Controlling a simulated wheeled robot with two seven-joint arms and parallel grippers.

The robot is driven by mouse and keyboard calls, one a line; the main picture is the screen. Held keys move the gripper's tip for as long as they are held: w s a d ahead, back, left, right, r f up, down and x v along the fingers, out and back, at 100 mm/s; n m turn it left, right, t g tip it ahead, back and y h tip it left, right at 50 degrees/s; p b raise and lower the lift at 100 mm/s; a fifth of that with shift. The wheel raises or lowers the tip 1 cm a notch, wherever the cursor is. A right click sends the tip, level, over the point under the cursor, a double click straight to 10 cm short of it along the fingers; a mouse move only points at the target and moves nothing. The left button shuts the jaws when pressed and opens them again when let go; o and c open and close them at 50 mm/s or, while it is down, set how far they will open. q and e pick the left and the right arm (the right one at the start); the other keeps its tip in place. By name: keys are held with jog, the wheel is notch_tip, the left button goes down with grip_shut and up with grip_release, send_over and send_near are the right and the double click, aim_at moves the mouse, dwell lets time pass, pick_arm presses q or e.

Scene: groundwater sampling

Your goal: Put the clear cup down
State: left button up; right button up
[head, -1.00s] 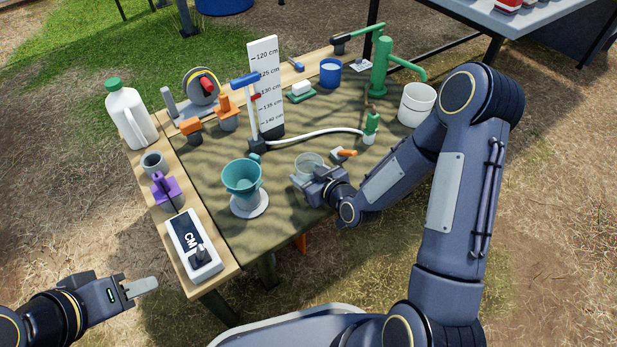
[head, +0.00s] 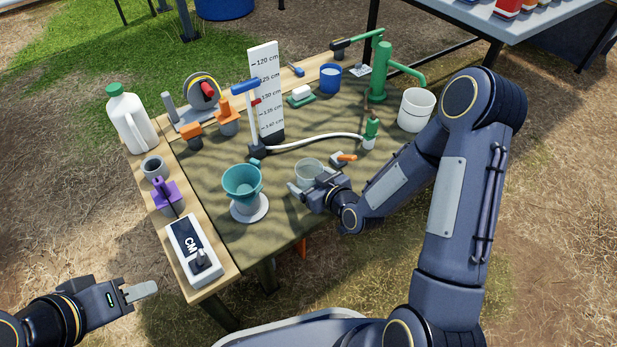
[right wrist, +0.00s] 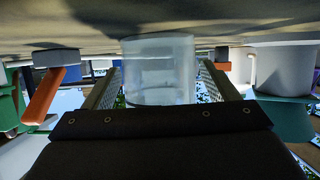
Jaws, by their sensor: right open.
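The clear cup (head: 309,170) stands upright near the front edge of the cloth-covered table (head: 215,165). In the right wrist view, which is upside down, the cup (right wrist: 160,70) sits between my two fingers, with its base at the tabletop. My right gripper (head: 314,181) is open, one finger on each side of the cup; part of the cup is hidden behind it in the head view. My left gripper (head: 140,290) is off the table at the lower left, apart from everything; its finger spacing does not show clearly.
A white hose (head: 315,138) and a green-and-white bottle (head: 371,132) are farther back. A white bucket (head: 416,110) stands at right.

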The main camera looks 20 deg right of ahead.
jog(key=s+d+r+m+g+h+p, duration=0.1)
jog(key=s+d+r+m+g+h, duration=0.1)
jog(key=s+d+r, duration=0.4)
jog(key=s+d+r+m+g+h+p, duration=0.1)
jog(key=s+d+r+g, duration=0.15)
jog(key=s+r, duration=0.5)
jog(key=s+a+r+m+g+y, duration=0.1)
jog(key=s+r, duration=0.2)
jog(key=s, duration=0.4)
jog(key=s+a+r+m+g+y, duration=0.1)
jog(key=s+a+r+m, duration=0.1)
jog(key=s, duration=0.4)
jog(key=shift+s+r, duration=0.35)
jog(key=shift+r, duration=0.15)
jog(key=shift+g, duration=0.25)
notch_tip(320, 180, up, 35)
jog(key=p, duration=3.5)
jog(key=shift+r, duration=0.15)
